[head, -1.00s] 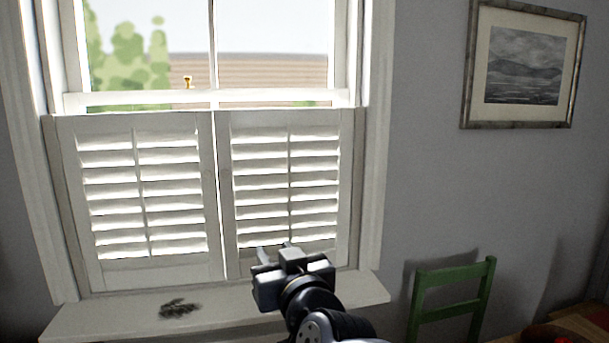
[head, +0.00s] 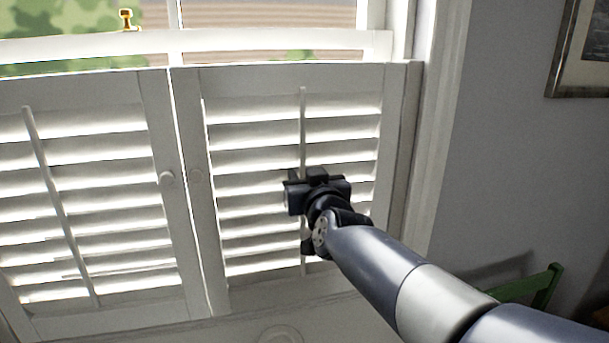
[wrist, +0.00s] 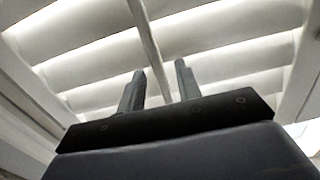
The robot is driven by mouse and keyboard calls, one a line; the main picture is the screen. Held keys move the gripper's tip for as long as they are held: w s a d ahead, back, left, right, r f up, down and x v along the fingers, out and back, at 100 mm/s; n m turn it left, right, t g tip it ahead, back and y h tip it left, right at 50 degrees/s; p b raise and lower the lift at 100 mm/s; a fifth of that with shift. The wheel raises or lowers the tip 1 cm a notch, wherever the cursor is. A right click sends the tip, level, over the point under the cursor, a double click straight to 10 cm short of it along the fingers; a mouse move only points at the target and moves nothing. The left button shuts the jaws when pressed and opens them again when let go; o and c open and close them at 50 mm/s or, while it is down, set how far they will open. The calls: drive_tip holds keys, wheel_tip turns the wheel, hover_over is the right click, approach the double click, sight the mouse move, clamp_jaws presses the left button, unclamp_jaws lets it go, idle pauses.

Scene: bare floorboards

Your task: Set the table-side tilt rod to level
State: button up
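The right shutter panel (head: 240,82) has a thin white upright tilt rod (head: 303,125) down the middle of its slats. This panel is on the green chair's side. Its slats (head: 245,162) are tilted, with bright light in the gaps. My gripper (head: 302,178) is in front of the rod at about mid-height and hides part of it. In the wrist view my gripper (wrist: 159,68) is open and empty, its two fingers apart. The rod (wrist: 145,30) runs down between them in that picture. I cannot tell whether the fingertips reach past it.
The left shutter panel (head: 158,110) has its own rod (head: 48,170), leaning in the picture. A brass catch (head: 126,20) sits on the sash above. A green chair (head: 545,288) stands at lower right.

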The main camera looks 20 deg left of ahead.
drive_tip(key=shift+w, duration=0.15)
drive_tip(key=shift+a, duration=0.1)
drive_tip(key=shift+c, duration=0.3)
clamp_jaws()
